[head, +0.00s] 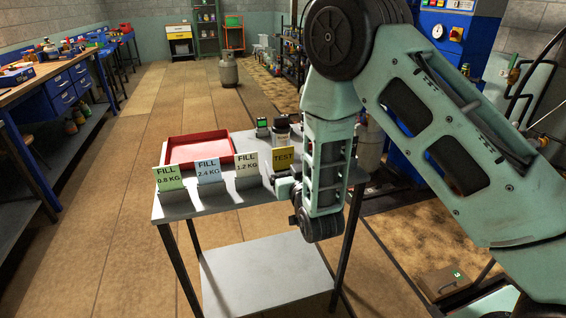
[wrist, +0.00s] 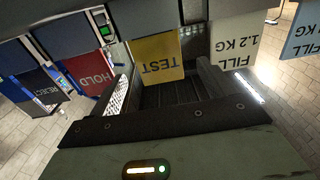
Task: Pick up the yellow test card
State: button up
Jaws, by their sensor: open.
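My gripper (wrist: 165,76) is open, with one finger to each side of the card's edge. I see no clear contact between fingers and card. In the head view my gripper (head: 284,182) is low beside the card, partly hidden by my own wrist.
Fill cards for 0.8 kg (head: 169,178), 2.4 kg (head: 208,170) and 1.2 kg (head: 246,161) stand to the left. A red tray (head: 199,138) lies behind them.

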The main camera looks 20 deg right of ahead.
aim_at(283, 157)
jog(key=shift+w+p, duration=0.9)
jog(key=shift+w, duration=2.3)
jog(key=c, duration=1.1)
